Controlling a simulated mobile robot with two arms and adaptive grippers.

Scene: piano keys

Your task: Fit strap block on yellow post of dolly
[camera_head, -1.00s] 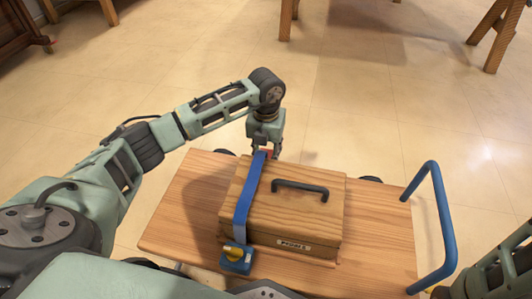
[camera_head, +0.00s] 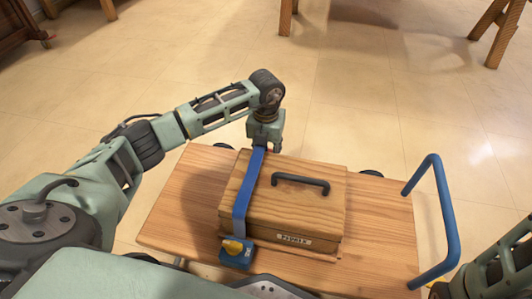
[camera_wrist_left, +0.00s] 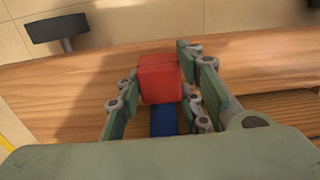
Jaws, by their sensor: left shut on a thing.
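My left gripper (camera_head: 267,149) is at the far edge of the wooden box, at the far end of the blue strap (camera_head: 246,190). In the left wrist view its fingers (camera_wrist_left: 158,95) are shut on the red strap block (camera_wrist_left: 159,78), with the strap running from the block toward the camera. The dolly (camera_head: 180,215) has a wooden deck under the box. I cannot make out a yellow post by the block. My right gripper is not in view; only part of that arm shows at lower right.
The box (camera_head: 300,212) has a dark handle (camera_head: 300,181). A blue push handle (camera_head: 446,220) rises at the dolly's right. Open floor lies beyond the dolly.

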